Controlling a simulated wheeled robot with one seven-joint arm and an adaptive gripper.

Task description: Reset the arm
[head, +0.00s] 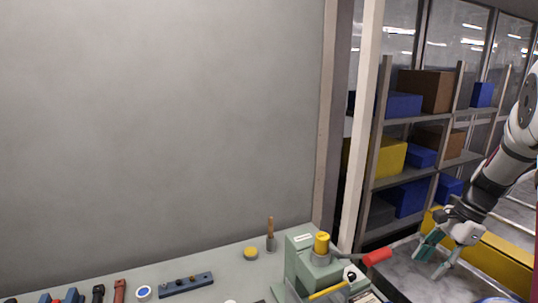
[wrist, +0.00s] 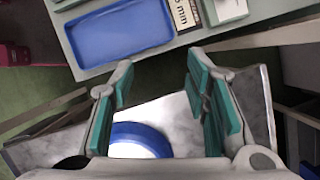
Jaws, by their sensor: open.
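My gripper (head: 436,256) is at the lower right of the head view, above a grey metal surface (head: 406,262). In the wrist view its two teal-padded fingers (wrist: 163,98) stand wide apart with nothing between the pads. Below the gripper, in the wrist view, a round thing with a blue rim and white middle (wrist: 140,133) lies on the grey surface, partly hidden by the gripper body. My arm comes in from the right edge of the head view.
A green machine with a red handle (head: 377,256) stands on the workbench (head: 215,263) left of the gripper. Shelves with blue and yellow boxes (head: 385,157) stand behind. A blue tray (wrist: 122,33) sits at the top of the wrist view. A yellow beam (head: 495,257) runs right of the gripper.

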